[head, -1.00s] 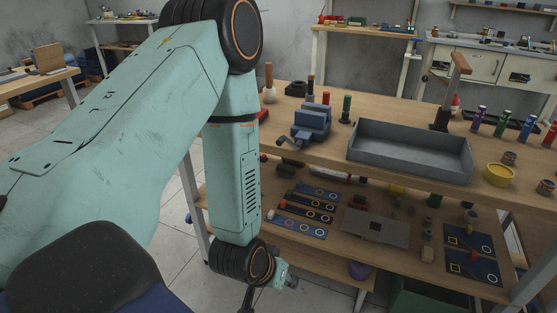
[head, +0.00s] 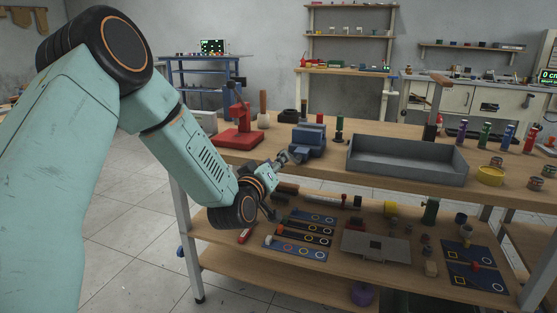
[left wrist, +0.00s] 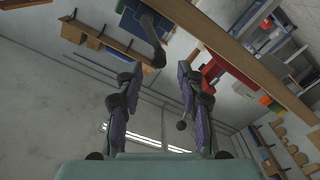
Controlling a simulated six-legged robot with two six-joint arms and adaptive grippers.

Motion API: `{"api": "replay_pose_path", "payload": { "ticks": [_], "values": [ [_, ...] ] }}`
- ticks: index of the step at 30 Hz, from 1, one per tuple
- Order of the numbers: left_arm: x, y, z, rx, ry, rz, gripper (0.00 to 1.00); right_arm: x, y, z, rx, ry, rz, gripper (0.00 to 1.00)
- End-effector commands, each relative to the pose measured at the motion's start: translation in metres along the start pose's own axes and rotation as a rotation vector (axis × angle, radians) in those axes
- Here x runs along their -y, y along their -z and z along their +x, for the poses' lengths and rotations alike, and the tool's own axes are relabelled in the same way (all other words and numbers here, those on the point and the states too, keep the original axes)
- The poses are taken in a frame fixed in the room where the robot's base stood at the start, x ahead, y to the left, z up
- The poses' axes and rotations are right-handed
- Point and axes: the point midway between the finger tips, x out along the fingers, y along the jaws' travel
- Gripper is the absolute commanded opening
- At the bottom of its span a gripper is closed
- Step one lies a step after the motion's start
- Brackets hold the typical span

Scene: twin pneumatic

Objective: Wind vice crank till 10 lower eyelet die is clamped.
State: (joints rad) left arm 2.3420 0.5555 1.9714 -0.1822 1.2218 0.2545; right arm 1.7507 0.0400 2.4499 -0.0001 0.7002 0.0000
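The blue vice (head: 308,140) stands at the front edge of the bench top in the head view. My left gripper (head: 284,160) is close to its left front side, where the crank is hidden or too small to make out. In the left wrist view my left gripper (left wrist: 163,84) has its two fingers apart with nothing between the pads. A dark bent rod (left wrist: 152,38), which looks like the vice crank, lies just beyond the left fingertip. I cannot make out the eyelet die or whether the jaws hold anything. My right gripper is out of view.
A red press (head: 238,128) stands left of the vice; its red body shows in the left wrist view (left wrist: 222,75). A grey tray (head: 405,160) lies to the right. The lower shelf (head: 325,268) holds dark strips and several small parts beneath my gripper.

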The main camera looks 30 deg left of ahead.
Motion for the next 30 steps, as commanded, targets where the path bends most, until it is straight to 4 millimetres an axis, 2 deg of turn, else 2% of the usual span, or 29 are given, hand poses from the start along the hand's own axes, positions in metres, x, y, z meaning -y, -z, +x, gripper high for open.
{"api": "replay_pose_path", "payload": {
  "ticks": [3, 9, 15, 22, 30],
  "values": [
    [0.001, -0.002, 0.021, -0.001, -0.002, 0.004, 0.38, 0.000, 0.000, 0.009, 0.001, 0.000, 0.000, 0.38],
    [0.002, -0.003, 0.043, 0.002, 0.000, 0.003, 0.38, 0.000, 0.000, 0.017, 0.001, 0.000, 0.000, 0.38],
    [0.002, -0.001, 0.051, 0.003, 0.001, 0.000, 0.38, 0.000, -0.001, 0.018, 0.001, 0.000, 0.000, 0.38],
    [0.003, 0.000, 0.050, 0.003, 0.002, 0.000, 0.38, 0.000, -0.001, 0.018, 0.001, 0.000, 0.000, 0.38],
    [0.003, 0.000, 0.050, 0.003, 0.002, 0.000, 0.17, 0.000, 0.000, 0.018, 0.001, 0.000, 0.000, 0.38]
  ]
}}
